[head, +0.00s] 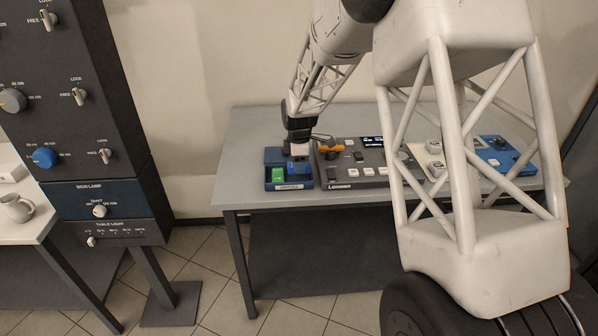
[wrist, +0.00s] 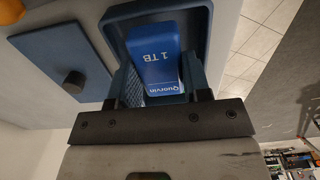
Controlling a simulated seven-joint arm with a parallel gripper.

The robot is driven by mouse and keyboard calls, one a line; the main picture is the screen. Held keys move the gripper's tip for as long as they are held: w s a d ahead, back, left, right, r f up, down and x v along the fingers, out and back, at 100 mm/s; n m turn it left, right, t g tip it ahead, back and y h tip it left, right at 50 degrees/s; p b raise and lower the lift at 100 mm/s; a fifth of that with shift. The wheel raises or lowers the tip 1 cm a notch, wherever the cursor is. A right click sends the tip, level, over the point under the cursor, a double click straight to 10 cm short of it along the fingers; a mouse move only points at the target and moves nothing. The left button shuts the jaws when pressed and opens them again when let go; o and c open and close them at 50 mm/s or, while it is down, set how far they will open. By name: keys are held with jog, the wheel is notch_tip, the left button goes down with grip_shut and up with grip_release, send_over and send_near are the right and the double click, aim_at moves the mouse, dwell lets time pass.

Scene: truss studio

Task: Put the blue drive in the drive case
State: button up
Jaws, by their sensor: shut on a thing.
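The blue drive (wrist: 155,60), marked "1 TB", is between the two fingers of my gripper (wrist: 160,85) in the wrist view, and the gripper is shut on it. The dark blue open-topped drive case (wrist: 195,20) lies behind the drive there, and the drive hides part of its inside. My gripper (head: 299,152) is over the right part of the case. I cannot tell whether the drive touches the case floor.
A flat blue lid with a dark knob (wrist: 72,78) lies beside the case in the wrist view. A dark control panel (head: 350,176) with an orange item (head: 331,149) stands close to the case's right. A blue device (head: 496,152) is further right. The table's front edge is near.

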jog(key=shift+f, duration=1.65)
jog(key=shift+f, duration=0.15)
jog(key=o, duration=1)
notch_tip(320, 180, up, 12)
jog(key=shift+f, duration=0.1)
jog(key=shift+r, duration=0.25)
